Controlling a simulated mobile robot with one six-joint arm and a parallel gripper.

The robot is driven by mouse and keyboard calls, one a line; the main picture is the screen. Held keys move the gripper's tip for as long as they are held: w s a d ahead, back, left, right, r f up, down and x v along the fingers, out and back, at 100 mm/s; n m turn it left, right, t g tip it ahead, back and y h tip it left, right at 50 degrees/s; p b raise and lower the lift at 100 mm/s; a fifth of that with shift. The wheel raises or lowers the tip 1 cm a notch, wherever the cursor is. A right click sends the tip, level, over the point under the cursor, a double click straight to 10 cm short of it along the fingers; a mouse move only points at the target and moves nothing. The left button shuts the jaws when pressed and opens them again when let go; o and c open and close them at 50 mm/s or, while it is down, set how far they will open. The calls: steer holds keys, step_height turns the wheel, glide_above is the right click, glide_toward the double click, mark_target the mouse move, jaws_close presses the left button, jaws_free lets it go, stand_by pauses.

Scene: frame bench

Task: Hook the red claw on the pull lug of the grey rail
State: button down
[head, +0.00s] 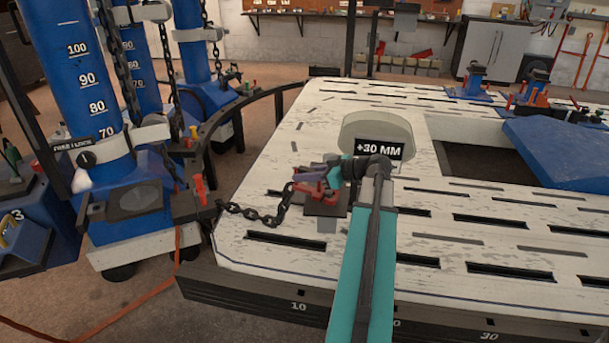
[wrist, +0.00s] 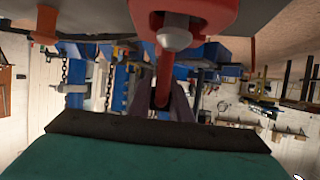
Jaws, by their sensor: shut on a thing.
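The red claw (head: 309,192) is low over the near left part of the bench, with a dark chain (head: 252,215) running left from it. My gripper (head: 306,175) is shut on it from above. In the wrist view the claw (wrist: 197,14) fills the top centre, with a round bolt head on it, and its red shank lies between the dark fingers (wrist: 165,102). A dark plate with a grey tab (head: 326,226) lies just below the claw. I cannot make out the grey rail's pull lug, or whether the claw touches it.
The pale slotted bench (head: 285,150) spreads around the claw. Blue towers (head: 80,75) with chains stand left. A blue panel (head: 560,150) lies at right.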

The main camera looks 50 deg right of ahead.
stand_by(0.4)
steer(key=c, duration=1.5)
jaws_free()
steer(key=shift+f, duration=0.1)
steer(key=shift+c, duration=0.2)
steer(key=p+v, duration=0.2)
steer(key=v, duration=1.1)
steer(key=shift+s+r, duration=0.25)
steer(key=shift+s, duration=0.05)
